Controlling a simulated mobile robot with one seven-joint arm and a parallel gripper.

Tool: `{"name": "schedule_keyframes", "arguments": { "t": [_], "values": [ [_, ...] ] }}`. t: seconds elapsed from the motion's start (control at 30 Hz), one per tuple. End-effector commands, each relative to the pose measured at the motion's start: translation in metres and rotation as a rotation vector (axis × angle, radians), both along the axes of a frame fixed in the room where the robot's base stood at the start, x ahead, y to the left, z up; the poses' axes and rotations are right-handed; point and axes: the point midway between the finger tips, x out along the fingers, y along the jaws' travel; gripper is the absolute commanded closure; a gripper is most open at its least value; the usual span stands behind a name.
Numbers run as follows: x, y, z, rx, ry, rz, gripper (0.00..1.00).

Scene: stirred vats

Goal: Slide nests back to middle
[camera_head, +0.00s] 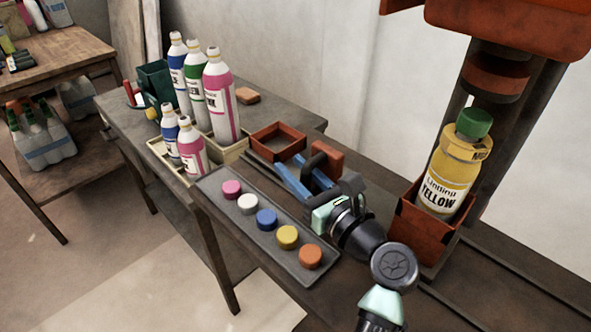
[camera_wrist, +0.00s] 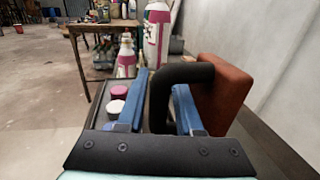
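A dark orange open nest (camera_head: 277,140) sits on the bench beyond my gripper. Another dark orange nest (camera_head: 408,222) stands at the right, under the machine head, with a yellow bottle (camera_head: 452,175) upright in it. My gripper (camera_head: 290,172) is low over the bench between the two nests, with its blue fingers apart. A black arched handle (camera_wrist: 183,74) on a dark orange block (camera_wrist: 220,95) is at the fingers. One leg of it lies between them, and the right finger passes under the arch. Firm contact is not clear. The handle's lower end is hidden.
A grey tray (camera_head: 226,193) with several coloured caps lies left of my gripper. A cream crate (camera_head: 234,152) with several bottles stands farther back, beside a green bin (camera_head: 155,83). A wall closes off the right.

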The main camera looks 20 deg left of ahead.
Motion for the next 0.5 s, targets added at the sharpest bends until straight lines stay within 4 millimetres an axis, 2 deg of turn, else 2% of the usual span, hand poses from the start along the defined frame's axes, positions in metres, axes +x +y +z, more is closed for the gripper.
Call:
{"name": "schedule_keyframes", "arguments": {
  "t": [0.17, 0.37, 0.5],
  "values": [
    [0.0001, 0.0001, 0.0002, 0.0, 0.0, 0.0, 0.65],
    [-0.0001, -0.0002, 0.0001, 0.0, 0.0, 0.0, 1.0],
    [-0.0002, -0.0003, 0.0001, 0.0, 0.0, 0.0, 1.0]
  ]
}}
